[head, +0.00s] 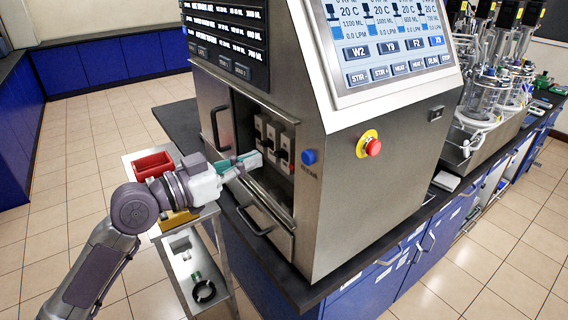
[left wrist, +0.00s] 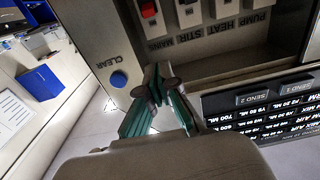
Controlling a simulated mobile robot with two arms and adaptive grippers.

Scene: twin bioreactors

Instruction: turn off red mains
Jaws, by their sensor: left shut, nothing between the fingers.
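The red mains switch (head: 284,161) sits at the right end of a row of switches in the recess of the steel cabinet (head: 370,200). In the left wrist view the red switch (left wrist: 148,9) shows at the top edge, partly cut off, above the printed word MAINS. My left gripper (head: 257,160) has green-padded fingers and is shut and empty, in front of the recess. In the left wrist view its fingertips (left wrist: 158,72) lie below the MAINS label, seemingly apart from the switch. Whether they touch the panel I cannot tell. My right gripper is not in view.
A blue CLEAR button (head: 308,157) is just right of the recess. A red stop button (head: 373,147) on a yellow base is further right. Grey switches (left wrist: 188,14) stand beside the red one. A cart with a red bin (head: 153,165) stands left of the cabinet.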

